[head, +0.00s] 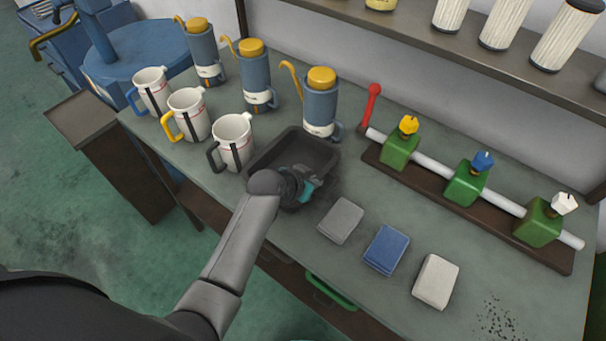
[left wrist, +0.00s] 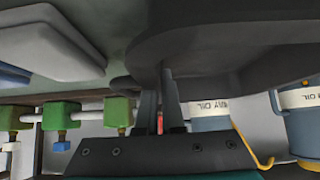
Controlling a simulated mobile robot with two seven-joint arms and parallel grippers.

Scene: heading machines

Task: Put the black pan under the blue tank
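The black pan (head: 318,152), a rectangular tray, sits on the workbench in front of the right-hand blue-grey jug. My left gripper (head: 298,187) reaches over its near side; the arm hides part of the pan. In the left wrist view the fingers (left wrist: 160,85) are close together at the wall of the dark pan (left wrist: 225,65), one on each side, with a narrow gap below, so they look shut on it. The large blue tank (head: 150,68) stands on the floor beyond the bench's left end. My right gripper is not in view.
Three mugs (head: 187,115) and three blue-grey jugs (head: 254,78) stand left of and behind the pan. Grey, blue (head: 386,250) and white blocks lie to its right. A pipe with green valves (head: 466,183) runs along the back right. Green floor is open at left.

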